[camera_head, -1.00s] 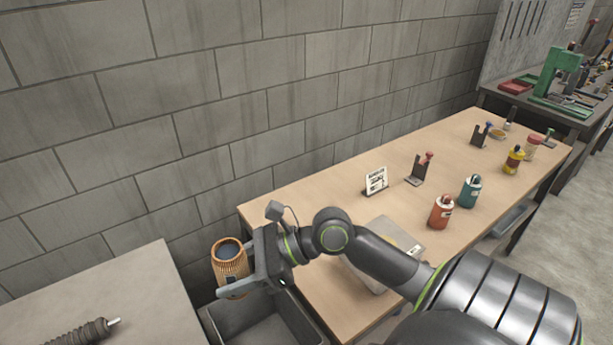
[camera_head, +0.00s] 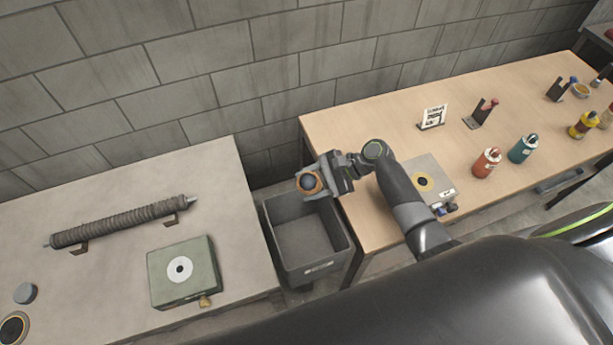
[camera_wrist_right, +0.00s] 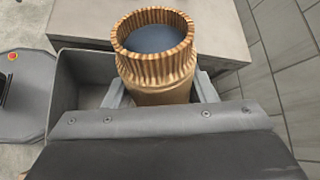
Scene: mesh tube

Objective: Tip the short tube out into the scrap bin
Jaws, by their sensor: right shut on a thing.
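The short tube (camera_head: 308,182) is a copper-brown ribbed cylinder with a dark grey-blue inside. My right gripper (camera_head: 322,186) is shut on it and holds it above the far end of the scrap bin. In the right wrist view the tube (camera_wrist_right: 157,60) stands roughly upright between the fingers, its open end toward the camera. The scrap bin (camera_head: 310,268) is a grey open box in the gap between two tables; its visible floor looks empty. The bin also shows behind the tube in the right wrist view (camera_wrist_right: 85,75). My left gripper is not in view.
A grey table (camera_head: 110,180) at left bears a wrapped roller (camera_head: 120,222) and a green box (camera_head: 182,272). The wooden table (camera_head: 375,115) at right holds a sign (camera_head: 433,116), a red bottle (camera_head: 487,162), a teal bottle (camera_head: 523,148) and a scale-like plate (camera_head: 436,165). A block wall stands behind.

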